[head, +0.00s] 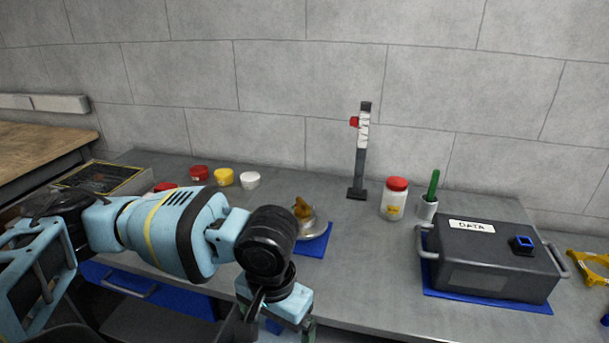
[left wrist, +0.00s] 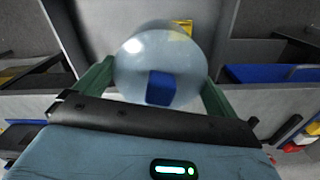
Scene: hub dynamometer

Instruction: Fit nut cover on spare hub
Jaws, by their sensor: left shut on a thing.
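My left gripper (left wrist: 158,78) has its two green fingers on either side of a pale, shiny round dome (left wrist: 160,55), which looks like the nut cover, and is shut on it. A dark blue square shows on the dome's face. In the head view my left gripper (head: 282,328) points down at the bottom edge, in front of the bench, and its load is hidden. A silver, bowl-like part with a brass-coloured piece (head: 303,208) stands on a blue mat (head: 318,244); I cannot tell whether it is the spare hub. My right gripper is out of view.
A dark box marked DATA (head: 490,262) stands on the right of the grey bench. Red, yellow (head: 223,178) and white pots sit at back left. The bench centre (head: 370,275) is clear.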

